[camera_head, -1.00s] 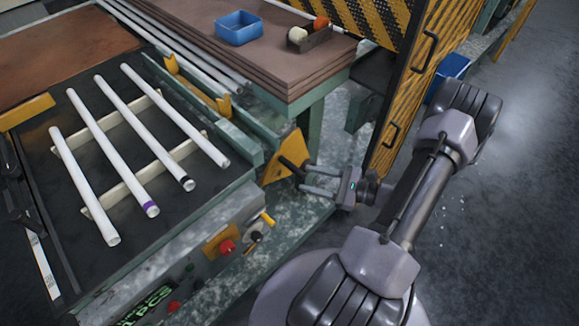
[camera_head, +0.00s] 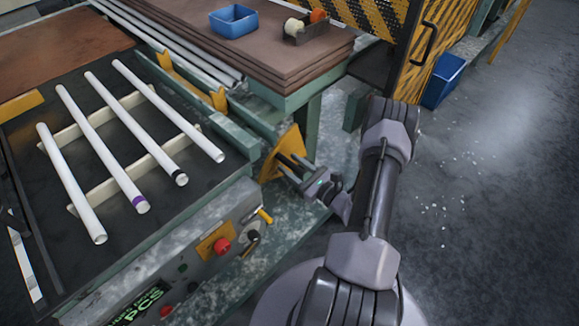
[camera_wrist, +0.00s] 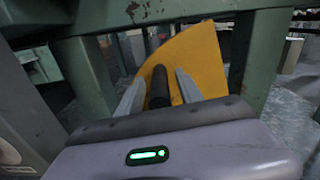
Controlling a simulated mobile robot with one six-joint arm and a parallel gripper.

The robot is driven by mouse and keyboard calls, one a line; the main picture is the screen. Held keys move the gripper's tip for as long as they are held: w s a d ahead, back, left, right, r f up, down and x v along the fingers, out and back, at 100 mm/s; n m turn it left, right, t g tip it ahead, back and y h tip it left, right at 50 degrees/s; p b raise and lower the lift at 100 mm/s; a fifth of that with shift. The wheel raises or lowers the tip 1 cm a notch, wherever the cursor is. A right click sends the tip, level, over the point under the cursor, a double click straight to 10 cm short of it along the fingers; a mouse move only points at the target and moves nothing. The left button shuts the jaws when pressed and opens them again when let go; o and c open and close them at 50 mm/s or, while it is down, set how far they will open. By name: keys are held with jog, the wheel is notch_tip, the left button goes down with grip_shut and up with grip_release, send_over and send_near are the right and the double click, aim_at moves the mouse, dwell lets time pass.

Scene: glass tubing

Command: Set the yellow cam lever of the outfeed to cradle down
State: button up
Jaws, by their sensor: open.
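The outfeed's cam lever is a yellow quarter-round plate (camera_head: 284,150) with a black bar handle, at the corner of the machine beside the green table leg. The plate also shows in the wrist view (camera_wrist: 204,58), with the black handle (camera_wrist: 160,88) in front of it. My gripper (camera_head: 290,164) is at the handle. In the wrist view my gripper (camera_wrist: 160,78) is open, with one finger on each side of the handle. A gap shows beside the handle, so the fingers do not grip it.
White tubes (camera_head: 120,150) lie on rails on the dark bed at left. A red button (camera_head: 222,245) and a small yellow-tipped switch (camera_head: 264,215) are on the front panel. A green leg (camera_head: 312,125) stands close behind the lever.

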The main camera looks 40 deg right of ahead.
jog(key=shift+w, duration=0.55)
grip_shut()
dwell(1.0)
